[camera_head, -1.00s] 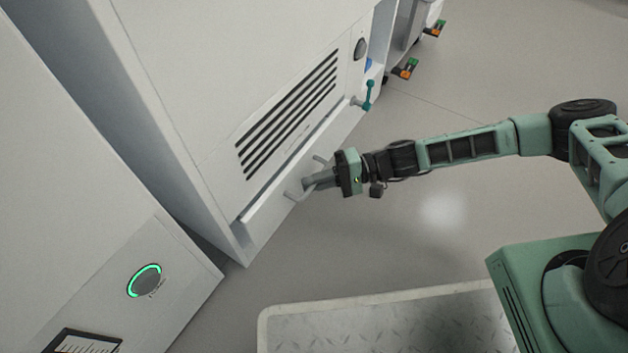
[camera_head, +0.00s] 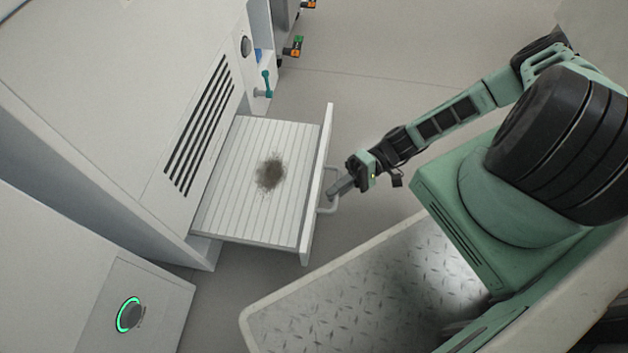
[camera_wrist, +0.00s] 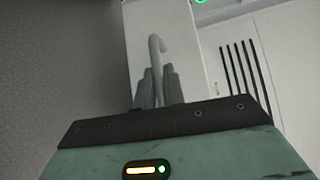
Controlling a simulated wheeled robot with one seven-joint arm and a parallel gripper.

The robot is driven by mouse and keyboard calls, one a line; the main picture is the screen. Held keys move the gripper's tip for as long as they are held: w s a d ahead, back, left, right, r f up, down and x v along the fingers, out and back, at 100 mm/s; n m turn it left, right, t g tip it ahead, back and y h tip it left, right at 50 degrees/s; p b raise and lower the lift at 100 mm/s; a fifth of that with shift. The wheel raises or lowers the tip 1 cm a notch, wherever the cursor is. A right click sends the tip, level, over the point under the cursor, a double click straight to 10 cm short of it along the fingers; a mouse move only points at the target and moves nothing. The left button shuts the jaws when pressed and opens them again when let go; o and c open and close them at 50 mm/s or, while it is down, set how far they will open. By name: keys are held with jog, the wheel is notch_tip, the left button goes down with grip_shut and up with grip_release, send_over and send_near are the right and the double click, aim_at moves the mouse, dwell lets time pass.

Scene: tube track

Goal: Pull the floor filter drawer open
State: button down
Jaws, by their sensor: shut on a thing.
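The floor filter drawer (camera_head: 232,215) stands far out of the white cabinet, low down in the head view. Its slatted filter panel shows, with a dark dust patch (camera_head: 270,173) near the middle. The drawer front (camera_head: 313,212) carries a pale bar handle (camera_head: 331,209) on its outer face. My gripper (camera_head: 336,190) is shut on the handle, to the right of the drawer front. In the wrist view the handle (camera_wrist: 154,55) rises from between the fingers (camera_wrist: 159,88). The exact contact is partly hidden by the fingers.
The white cabinet (camera_head: 110,90) with dark vent slots stands left and behind. A teal lever (camera_head: 266,84) sticks out past the drawer's far side. A tread-plate platform (camera_head: 350,300) lies close in front. A panel with a green-ringed knob (camera_head: 130,314) is at lower left. Bare floor shows at upper right.

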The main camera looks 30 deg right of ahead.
jog(key=shift+s+d, duration=0.4)
jog(key=shift+d, duration=0.15)
jog(key=c, duration=1.5)
grip_release()
jog(key=d+p, duration=0.1)
jog(key=d, duration=0.4)
jog(key=w+d+r+p, duration=0.1)
jog(key=d+p, duration=0.1)
jog(key=d, duration=0.4)
jog(key=w+d+r+p, duration=0.1)
jog(key=d+p, duration=0.1)
jog(key=d, duration=0.4)
jog(key=shift+w+r, duration=0.15)
jog(key=shift+r, duration=0.05)
